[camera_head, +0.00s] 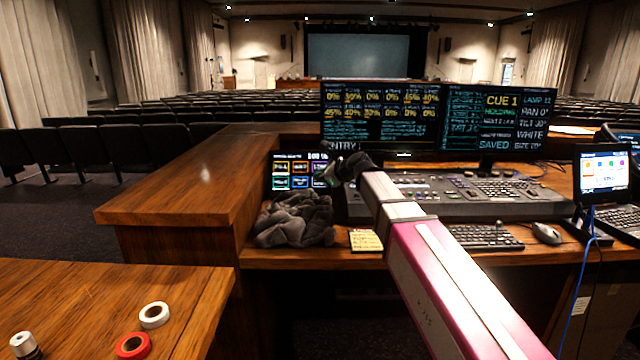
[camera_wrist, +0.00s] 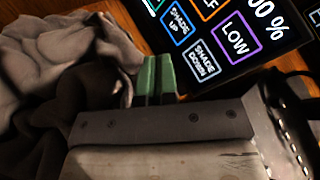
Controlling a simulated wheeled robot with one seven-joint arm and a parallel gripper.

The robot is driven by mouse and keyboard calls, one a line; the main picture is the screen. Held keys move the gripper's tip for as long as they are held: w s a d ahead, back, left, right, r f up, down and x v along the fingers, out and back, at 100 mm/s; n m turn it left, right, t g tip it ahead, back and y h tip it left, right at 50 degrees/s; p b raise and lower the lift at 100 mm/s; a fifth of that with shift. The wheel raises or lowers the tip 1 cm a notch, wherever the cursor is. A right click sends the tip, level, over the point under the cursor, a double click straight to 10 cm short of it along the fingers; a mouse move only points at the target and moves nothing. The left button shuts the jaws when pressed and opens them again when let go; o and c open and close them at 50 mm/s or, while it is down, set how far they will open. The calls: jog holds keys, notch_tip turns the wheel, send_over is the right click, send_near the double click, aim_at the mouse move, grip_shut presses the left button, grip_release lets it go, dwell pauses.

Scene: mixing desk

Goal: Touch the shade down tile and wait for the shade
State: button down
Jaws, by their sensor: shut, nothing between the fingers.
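The touch panel (camera_head: 278,157) stands upright on the desk left of the monitors, with several outlined tiles. In the wrist view, the SHADE DOWN tile (camera_wrist: 202,63) has a pale blue outline, below SHADE UP and left of LOW. A large percent reading ends in "00 %"; its first part is cut off. My gripper (camera_head: 338,175) is in front of the panel's right side. In the wrist view its green fingertips (camera_wrist: 157,72) are together and empty, left of the SHADE DOWN tile. I see no contact with the tile, though the depth gap is hard to tell.
A crumpled dark cloth (camera_head: 295,220) lies below the panel, close to the fingers in the wrist view. A yellow note (camera_head: 366,240) lies beside it. The mixing console (camera_head: 440,193) and monitors (camera_head: 380,115) stand right. Tape rolls (camera_head: 154,315) lie on the near table.

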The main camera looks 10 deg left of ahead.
jog(key=shift+w+a+f, duration=0.25)
jog(key=shift+w+f, duration=0.35)
jog(key=shift+w, duration=0.5)
jog(key=shift+w+a+f, duration=0.3)
jog(key=shift+w+f, duration=0.35)
jog(key=shift+w, duration=0.45)
jog(key=shift+w+a+f, duration=0.25)
jog(key=shift+w+f, duration=0.35)
jog(key=shift+w, duration=0.5)
jog(key=shift+w, duration=0.15)
jog(key=shift+w+a+f, duration=0.1)
jog(key=shift+w+f, duration=0.05)
jog(key=shift+w, duration=0.1)
